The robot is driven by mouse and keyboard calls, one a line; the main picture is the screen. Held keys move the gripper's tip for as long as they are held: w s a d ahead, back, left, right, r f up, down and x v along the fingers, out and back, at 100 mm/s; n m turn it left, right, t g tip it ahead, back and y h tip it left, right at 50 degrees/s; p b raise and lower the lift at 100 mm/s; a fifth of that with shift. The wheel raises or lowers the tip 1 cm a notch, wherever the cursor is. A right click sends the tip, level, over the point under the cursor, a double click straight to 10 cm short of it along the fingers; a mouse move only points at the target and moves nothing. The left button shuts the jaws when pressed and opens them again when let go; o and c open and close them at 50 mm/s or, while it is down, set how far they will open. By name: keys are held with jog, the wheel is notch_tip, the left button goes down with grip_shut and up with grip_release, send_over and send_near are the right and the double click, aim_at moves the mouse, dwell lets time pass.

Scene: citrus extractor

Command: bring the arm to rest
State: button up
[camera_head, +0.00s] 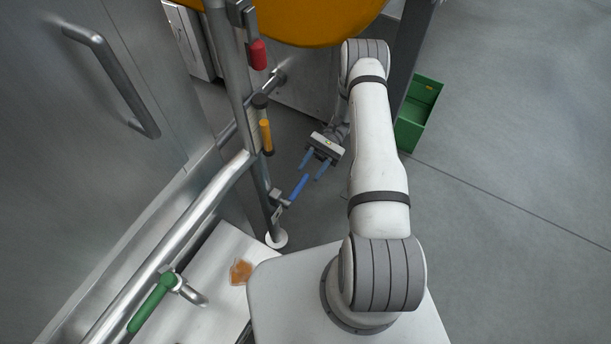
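My gripper (314,171) shows in the head view near the centre, at the end of my white arm, which reaches forward and then bends down. Its two blue fingers are apart with a gap between them, and nothing shows between the tips. It hangs just above and right of a blue handle (299,187) on the pipe stand. I cannot tell whether a finger touches that handle.
Left of my gripper stands a vertical pipe (240,100) with a red handle (258,55) and an orange one (266,136). A green-handled valve (152,302) is at lower left. A green crate (413,135) stands behind my arm. The floor at right is clear.

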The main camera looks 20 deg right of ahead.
jog(key=shift+w+d, duration=0.45)
jog(key=shift+d, duration=0.05)
